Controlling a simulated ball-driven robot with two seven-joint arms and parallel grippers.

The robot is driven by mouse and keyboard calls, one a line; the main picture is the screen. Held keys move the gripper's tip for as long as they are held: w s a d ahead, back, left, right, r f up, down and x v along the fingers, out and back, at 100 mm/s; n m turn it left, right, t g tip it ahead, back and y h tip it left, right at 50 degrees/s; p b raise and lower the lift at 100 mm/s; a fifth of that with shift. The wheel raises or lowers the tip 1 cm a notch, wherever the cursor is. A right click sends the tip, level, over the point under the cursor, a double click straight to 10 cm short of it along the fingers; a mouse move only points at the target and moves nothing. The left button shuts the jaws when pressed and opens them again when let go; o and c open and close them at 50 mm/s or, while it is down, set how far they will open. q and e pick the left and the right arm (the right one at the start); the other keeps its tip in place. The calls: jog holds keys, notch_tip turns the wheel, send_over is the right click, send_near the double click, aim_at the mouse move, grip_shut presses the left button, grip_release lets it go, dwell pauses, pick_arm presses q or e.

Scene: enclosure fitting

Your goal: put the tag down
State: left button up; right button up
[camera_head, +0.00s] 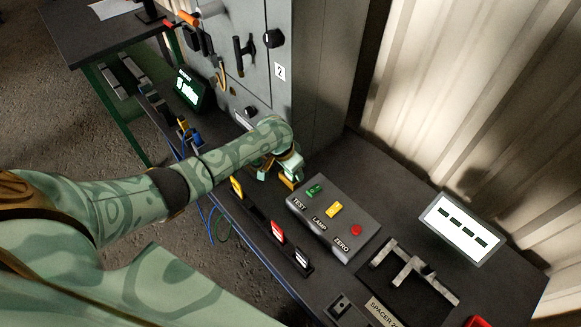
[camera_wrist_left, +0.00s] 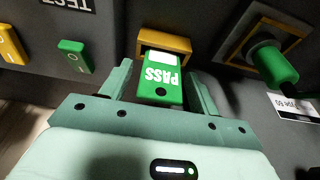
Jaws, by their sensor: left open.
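A green tag lettered PASS (camera_wrist_left: 160,80), with a white patch and a dark hole, shows in the left wrist view. An orange-yellow block (camera_wrist_left: 165,42) lies at its far end; I cannot tell whether they are joined. My left gripper (camera_wrist_left: 161,72) is open, with one finger on each side of the tag and a visible gap at both sides. In the head view my left gripper (camera_head: 279,172) is low over the bench, beside the button box, and a yellow piece (camera_head: 288,184) shows under it. The green tag is hidden there. My right gripper is not in view.
The button box (camera_head: 318,222) has green, yellow and red buttons. A dark rail (camera_head: 262,222) in front holds yellow, red and white tags. A grey cabinet (camera_head: 262,85) stands behind. A green knob (camera_wrist_left: 272,62) is close on the right in the wrist view. A lit panel (camera_head: 462,228) stands at right.

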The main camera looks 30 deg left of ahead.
pick_arm(q)
jog(key=p+v, duration=0.7)
jog(key=v, duration=0.5)
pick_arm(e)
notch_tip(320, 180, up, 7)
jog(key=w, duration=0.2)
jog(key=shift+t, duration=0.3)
pick_arm(q)
jog(key=shift+f, duration=0.1)
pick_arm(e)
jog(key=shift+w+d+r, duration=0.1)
